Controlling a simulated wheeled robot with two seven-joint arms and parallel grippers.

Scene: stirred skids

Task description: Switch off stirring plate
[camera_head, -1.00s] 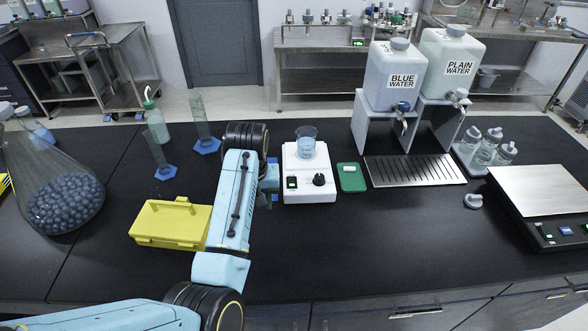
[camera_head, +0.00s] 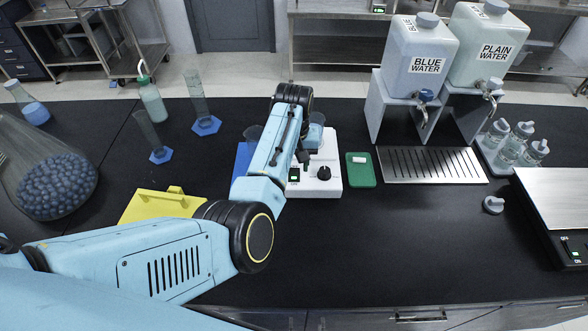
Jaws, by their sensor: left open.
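The white stirring plate (camera_head: 330,184) stands on the black bench, with a black knob (camera_head: 323,173) and a small switch lit green (camera_head: 294,175) on its front. A beaker (camera_head: 316,128) with blue liquid is on its top, partly hidden by my left arm. My left gripper (camera_head: 304,158) is open and points down over the left part of the plate, just above the switch. Its fingers look dark and small; I cannot tell whether they touch the plate. My right gripper is out of view.
A green tray (camera_head: 361,181) with a white bar lies right of the plate. A yellow box (camera_head: 145,207) and a blue object (camera_head: 242,160) are to the left, partly behind my arm. A metal drip grate (camera_head: 425,165) is further right. The front bench is clear there.

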